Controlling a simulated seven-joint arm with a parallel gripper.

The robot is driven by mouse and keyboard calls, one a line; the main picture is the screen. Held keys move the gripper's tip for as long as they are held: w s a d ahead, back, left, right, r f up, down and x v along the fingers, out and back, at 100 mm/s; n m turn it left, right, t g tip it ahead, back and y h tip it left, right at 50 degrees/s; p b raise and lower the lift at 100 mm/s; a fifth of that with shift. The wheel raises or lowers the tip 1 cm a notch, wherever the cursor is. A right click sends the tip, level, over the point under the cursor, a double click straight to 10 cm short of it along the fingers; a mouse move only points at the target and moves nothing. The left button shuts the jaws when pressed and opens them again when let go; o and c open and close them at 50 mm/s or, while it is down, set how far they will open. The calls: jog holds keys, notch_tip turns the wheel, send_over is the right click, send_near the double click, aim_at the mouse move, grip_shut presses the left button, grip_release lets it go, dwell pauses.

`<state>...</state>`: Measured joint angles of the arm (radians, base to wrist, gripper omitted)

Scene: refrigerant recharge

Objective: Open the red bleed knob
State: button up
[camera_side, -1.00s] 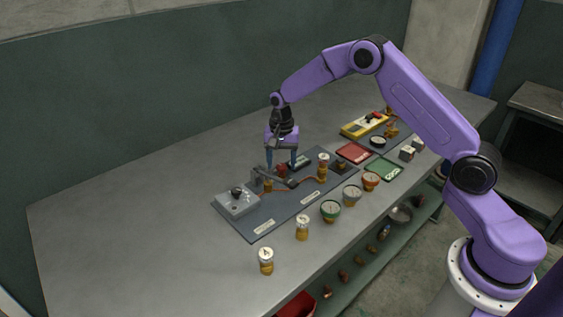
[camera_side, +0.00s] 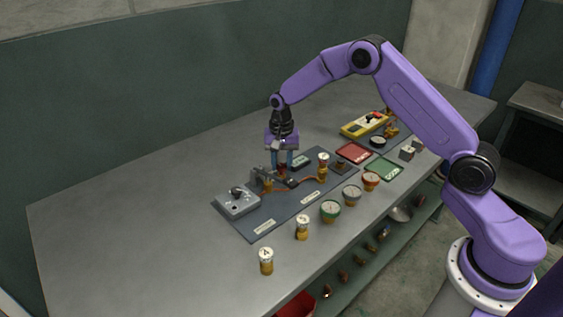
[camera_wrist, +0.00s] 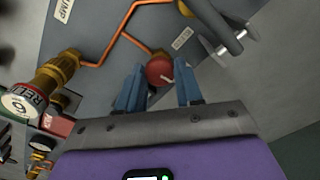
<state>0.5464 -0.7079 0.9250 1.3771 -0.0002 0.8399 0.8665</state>
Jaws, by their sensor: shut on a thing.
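The red bleed knob (camera_wrist: 160,70) is round with a pale line on top and stands at an end of the orange copper pipework in the wrist view. It shows between the fingertips in the side view (camera_side: 282,168). My gripper (camera_side: 282,162) points straight down over the dark mat (camera_side: 265,212), its blue fingers either side of the knob. It is shut on the knob. In the wrist view, my gripper's (camera_wrist: 160,92) left finger is close to the knob; the contact itself is not clear.
A grey box with a black knob (camera_side: 237,201) is left on the mat. A brass-and-white fitting (camera_side: 323,166) stands right. The bench's left is clear.

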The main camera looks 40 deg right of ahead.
aim_at(281, 166)
jog(key=n, duration=0.8)
jog(key=shift+n, duration=0.3)
jog(key=n, duration=0.4)
jog(key=shift+r+n, duration=0.1)
jog(key=shift+n, duration=2)
jog(key=shift+w, duration=0.1)
jog(key=o, duration=1)
jog(key=shift+o, duration=0.2)
notch_tip(281, 166, up, 17)
jog(key=shift+r, duration=0.2)
